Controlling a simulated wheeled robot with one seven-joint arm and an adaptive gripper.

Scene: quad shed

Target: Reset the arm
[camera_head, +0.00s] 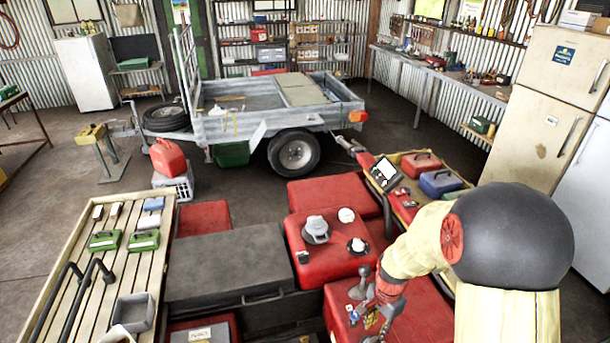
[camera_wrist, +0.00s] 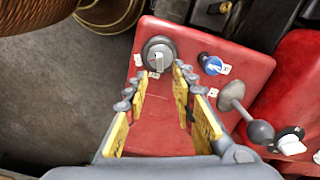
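My gripper (camera_wrist: 160,84) is open in the wrist view, with its yellow-padded fingers apart and nothing between them. It points at a red panel (camera_wrist: 165,118) of the quad. A round grey switch (camera_wrist: 159,54) sits on the panel just beyond the fingertips; I cannot tell whether they touch it. In the head view my arm reaches down from the right, and the gripper (camera_head: 374,318) is small and partly hidden over the red body at lower right.
A grey ball-ended lever (camera_wrist: 233,98) and a blue knob (camera_wrist: 212,65) stand right of the fingers. A wooden slatted rack (camera_head: 62,292) with green boxes is at left. A tray (camera_head: 428,158) with toolboxes is beyond the quad. A trailer (camera_head: 232,128) stands behind; open floor lies left.

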